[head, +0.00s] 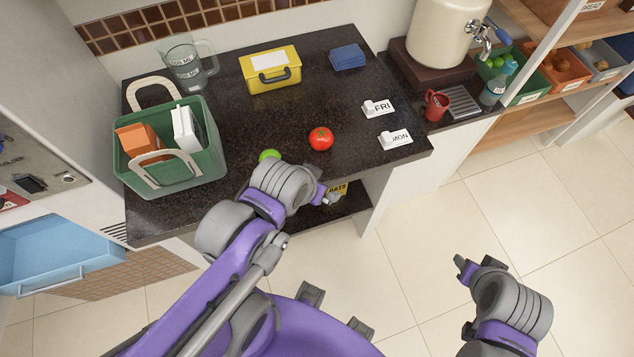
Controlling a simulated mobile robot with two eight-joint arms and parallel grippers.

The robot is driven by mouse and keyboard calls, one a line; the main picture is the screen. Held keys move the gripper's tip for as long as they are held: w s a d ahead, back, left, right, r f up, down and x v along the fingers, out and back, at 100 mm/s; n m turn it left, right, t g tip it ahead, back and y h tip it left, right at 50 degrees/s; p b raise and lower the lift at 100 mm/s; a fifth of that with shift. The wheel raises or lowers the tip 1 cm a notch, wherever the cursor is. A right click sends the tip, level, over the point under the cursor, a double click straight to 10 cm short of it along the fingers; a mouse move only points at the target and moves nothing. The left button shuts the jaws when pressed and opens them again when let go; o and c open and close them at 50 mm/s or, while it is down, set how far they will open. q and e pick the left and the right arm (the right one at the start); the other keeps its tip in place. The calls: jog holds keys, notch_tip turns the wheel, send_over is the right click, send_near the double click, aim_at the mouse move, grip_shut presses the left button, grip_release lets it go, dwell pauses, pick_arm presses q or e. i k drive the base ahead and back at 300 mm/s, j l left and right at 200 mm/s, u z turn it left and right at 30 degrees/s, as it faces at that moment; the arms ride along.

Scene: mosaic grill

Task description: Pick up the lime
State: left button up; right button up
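A green lime (268,155) lies on the dark speckled counter (225,100), partly hidden behind the wrist of my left arm. A red tomato (321,139) sits to the right of the lime. My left gripper (322,190) is at the counter's front edge, to the right of and nearer than the lime. Its fingers show only in part and hold no lime. My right gripper (466,267) is over the floor at the right, away from the counter.
A green basket (170,184) with boxes, a glass jug (184,65), a yellow box (270,72), blue cloths (347,57) and FRI (380,109) and MON (397,139) signs stand on the counter. A red mug (436,105) is to the right. More green fruit fills a shelf bin (528,92).

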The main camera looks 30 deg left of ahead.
aim_at(268, 152)
jog(key=j+u, duration=0.15)
jog(key=u, duration=0.25)
jog(key=j+u, duration=0.2)
jog(key=u, duration=0.15)
jog(key=j+u, duration=0.2)
jog(key=u, duration=0.2)
